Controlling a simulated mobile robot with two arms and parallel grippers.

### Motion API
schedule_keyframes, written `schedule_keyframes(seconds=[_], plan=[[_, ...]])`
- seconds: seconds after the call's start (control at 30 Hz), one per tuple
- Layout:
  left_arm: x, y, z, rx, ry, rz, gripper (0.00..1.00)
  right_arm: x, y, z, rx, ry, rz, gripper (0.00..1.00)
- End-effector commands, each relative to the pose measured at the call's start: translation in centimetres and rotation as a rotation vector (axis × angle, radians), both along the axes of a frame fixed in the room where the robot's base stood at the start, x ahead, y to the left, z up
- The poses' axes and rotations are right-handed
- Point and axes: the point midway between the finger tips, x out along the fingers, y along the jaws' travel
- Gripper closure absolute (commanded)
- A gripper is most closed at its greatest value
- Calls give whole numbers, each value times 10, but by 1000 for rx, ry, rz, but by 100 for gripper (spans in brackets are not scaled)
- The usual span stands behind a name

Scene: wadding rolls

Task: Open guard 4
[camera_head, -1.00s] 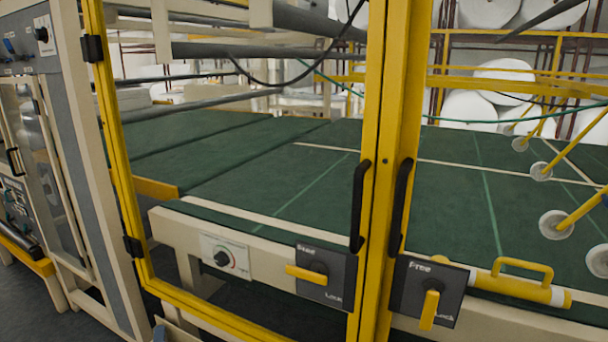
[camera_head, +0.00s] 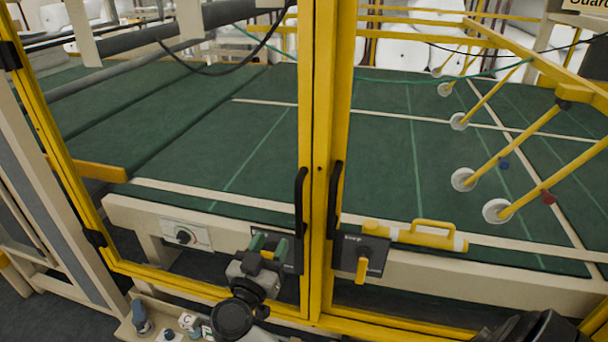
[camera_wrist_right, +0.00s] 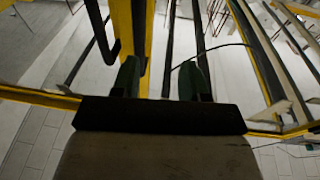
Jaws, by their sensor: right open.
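A yellow-framed guard door (camera_head: 311,110) stands shut beside a second yellow-framed guard (camera_head: 340,110). Each has a black vertical pull handle, the left handle (camera_head: 300,203) and the right handle (camera_head: 335,200). The left latch plate (camera_head: 291,256) is partly hidden behind my right gripper (camera_head: 269,246). The right latch plate (camera_head: 375,256) has its yellow lever (camera_head: 361,270) pointing down. My right gripper is open, its green fingertips near the left latch's yellow lever (camera_head: 267,255); contact cannot be told. The right wrist view shows the fingers (camera_wrist_right: 160,78) apart with nothing between them. My left gripper is not in view.
A sign (camera_head: 588,4) at the top right reads "Guard", its number cut off. Behind the guards lies a green table (camera_head: 380,150) with white wheels on yellow arms (camera_head: 530,130).

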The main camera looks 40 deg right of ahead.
Motion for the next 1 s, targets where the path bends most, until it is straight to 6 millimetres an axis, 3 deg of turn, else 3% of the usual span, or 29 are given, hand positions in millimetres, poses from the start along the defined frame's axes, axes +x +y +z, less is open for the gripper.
schedule_keyframes(seconds=[0.03,0.17,0.37,0.73,1.0], plan=[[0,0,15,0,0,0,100,-5,-4,27,51,12,-41,56],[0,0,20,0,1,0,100,-13,-9,44,125,59,-93,56],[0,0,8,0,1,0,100,-7,-24,42,138,72,-104,56],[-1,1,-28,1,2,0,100,26,-84,41,135,70,-104,56],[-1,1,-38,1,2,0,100,37,-103,44,137,73,-101,56]])
